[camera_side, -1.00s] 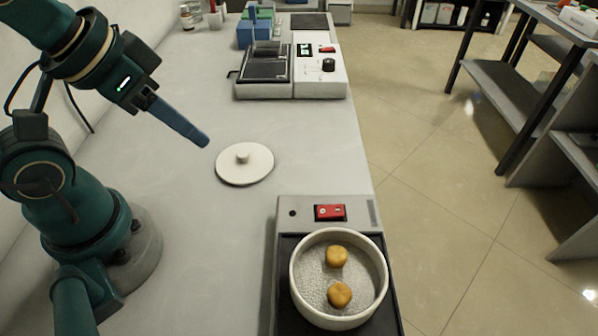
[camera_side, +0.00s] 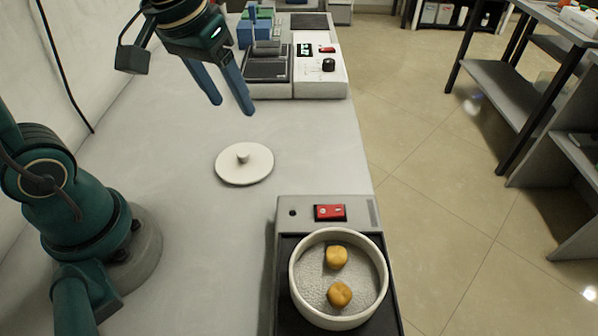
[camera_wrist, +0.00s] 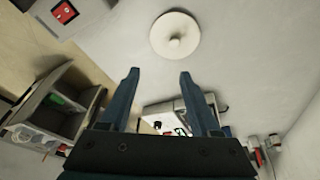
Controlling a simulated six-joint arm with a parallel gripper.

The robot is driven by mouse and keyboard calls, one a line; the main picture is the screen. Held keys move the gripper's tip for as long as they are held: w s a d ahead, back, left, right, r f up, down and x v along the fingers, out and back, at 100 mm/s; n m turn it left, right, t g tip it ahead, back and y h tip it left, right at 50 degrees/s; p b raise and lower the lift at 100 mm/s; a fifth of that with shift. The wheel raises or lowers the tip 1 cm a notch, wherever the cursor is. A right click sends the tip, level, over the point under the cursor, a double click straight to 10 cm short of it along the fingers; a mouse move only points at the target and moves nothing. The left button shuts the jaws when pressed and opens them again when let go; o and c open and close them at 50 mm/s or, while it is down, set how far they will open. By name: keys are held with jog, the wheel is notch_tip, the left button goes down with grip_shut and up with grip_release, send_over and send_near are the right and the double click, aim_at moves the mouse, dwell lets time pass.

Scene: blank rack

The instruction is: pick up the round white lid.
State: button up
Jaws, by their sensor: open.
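The round white lid (camera_side: 245,164) lies flat on the grey bench, with a small knob at its centre. It also shows in the wrist view (camera_wrist: 174,36), at the top middle beyond my fingertips. My gripper (camera_side: 232,108) has two blue fingers, spread apart and empty. It is above the bench, beyond the lid in the side view, and does not touch it. In the wrist view both fingers of my gripper (camera_wrist: 159,74) show, with a wide gap between them.
A hotplate (camera_side: 286,215) with a red switch stands at the front, bearing a white dish (camera_side: 294,290) with two orange-brown pieces in it. A device with a dial (camera_side: 318,84) stands farther back. The bench around the lid is clear.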

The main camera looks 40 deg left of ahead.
jog(key=n+g, duration=0.1)
jog(key=g, duration=0.1)
send_over(243, 153)
jog(key=f, duration=0.5)
jog(key=shift+w+d+f, duration=0.15)
jog(key=shift+d+f, duration=0.05)
jog(key=shift+d, duration=0.2)
jog(key=f, duration=0.1)
jog(key=f+g, duration=0.1)
jog(key=f, duration=0.1)
jog(key=shift+a, duration=0.4)
jog(key=shift+n, duration=0.3)
jog(key=shift+f, duration=2.6)
grip_shut()
